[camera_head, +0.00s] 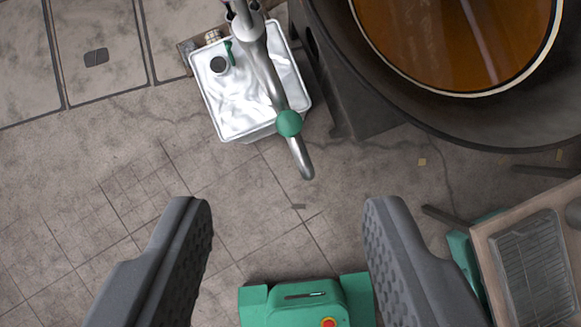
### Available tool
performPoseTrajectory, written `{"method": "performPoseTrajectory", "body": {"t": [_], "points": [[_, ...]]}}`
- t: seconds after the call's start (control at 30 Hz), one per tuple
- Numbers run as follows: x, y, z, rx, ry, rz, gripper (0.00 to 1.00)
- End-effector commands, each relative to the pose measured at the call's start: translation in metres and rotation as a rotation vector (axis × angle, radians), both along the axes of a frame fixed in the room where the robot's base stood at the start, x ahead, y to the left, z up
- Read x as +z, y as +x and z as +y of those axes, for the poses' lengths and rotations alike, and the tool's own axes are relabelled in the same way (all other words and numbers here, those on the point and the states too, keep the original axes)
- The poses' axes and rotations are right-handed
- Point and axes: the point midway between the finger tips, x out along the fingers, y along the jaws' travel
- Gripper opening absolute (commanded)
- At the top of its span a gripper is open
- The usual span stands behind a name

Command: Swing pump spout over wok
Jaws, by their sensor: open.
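The pump spout (265,75) is a bent metal pipe with a green ball knob (289,123) near its lower end. It lies over a white, shiny square container (243,95), and its tip points down the picture, clear of the wok. The wok (540,125) is a wide dark pan at the top right, partly cut off. Inside it shows a round, pale-rimmed area of brown liquid (440,45). My gripper (288,215) is open and empty. Its two grey fingers stand apart below the knob in the picture, not touching the spout.
A wooden-edged table with a wire rack (540,265) stands at the lower right. A dark support (350,90) stands between the container and the wok. Bare tiled floor (90,190) lies at the left. Floor panels (100,45) show at the top left.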

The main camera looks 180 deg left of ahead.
Motion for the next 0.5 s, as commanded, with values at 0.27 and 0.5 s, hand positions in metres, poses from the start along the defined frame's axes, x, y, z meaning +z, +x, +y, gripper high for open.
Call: {"method": "performPoseTrajectory", "body": {"t": [0.27, 0.5], "points": [[-0.053, 0.000, 0.000, -0.011, 0.009, 0.087, 0.44], [-0.067, 0.004, -0.001, -0.012, 0.009, 0.092, 0.44]]}}
